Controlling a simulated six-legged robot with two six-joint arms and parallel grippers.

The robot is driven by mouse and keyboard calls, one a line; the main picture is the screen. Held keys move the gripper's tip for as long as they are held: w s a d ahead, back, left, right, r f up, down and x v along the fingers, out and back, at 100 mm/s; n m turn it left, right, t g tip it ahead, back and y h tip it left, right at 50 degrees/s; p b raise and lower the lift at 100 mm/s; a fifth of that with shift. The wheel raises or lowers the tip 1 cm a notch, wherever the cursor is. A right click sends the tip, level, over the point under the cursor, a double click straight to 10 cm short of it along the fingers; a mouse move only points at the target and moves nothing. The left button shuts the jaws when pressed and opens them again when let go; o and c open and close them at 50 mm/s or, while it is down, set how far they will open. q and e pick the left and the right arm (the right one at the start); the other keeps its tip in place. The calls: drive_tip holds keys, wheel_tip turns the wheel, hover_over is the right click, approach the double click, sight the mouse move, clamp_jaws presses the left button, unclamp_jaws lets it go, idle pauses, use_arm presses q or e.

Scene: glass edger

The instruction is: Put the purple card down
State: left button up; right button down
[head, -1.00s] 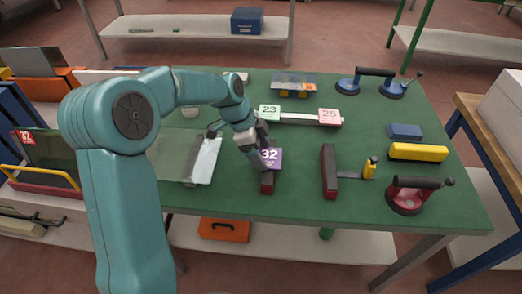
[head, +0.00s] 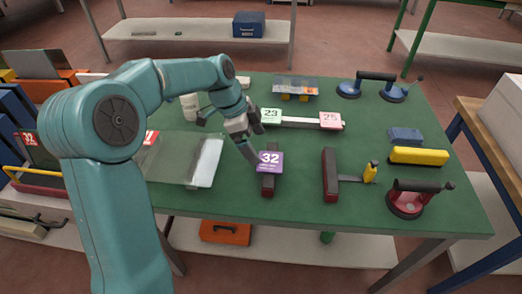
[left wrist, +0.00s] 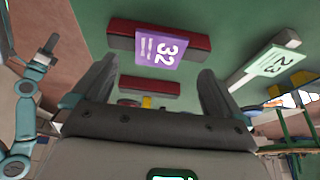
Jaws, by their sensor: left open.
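In the left wrist view the purple card (left wrist: 159,47) lies against the dark red block (left wrist: 196,43), apart from my fingers. My left gripper (head: 251,146) is open and empty, a little behind and left of the card. In the left wrist view its two fingers (left wrist: 154,92) stand wide apart with nothing between them. My right gripper does not show clearly enough in the head view to point at.
A second dark red block (head: 329,174) stands to the right. Cards 23 (head: 271,116) and 25 (head: 330,120) sit on a pale bar behind. A glass sheet (head: 190,160) lies left. A suction lifter (head: 409,197) and yellow block (head: 418,155) are at right.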

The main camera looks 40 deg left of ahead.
use_arm(q)
drive_tip(key=v, duration=0.6)
drive_tip(key=shift+r, duration=0.2)
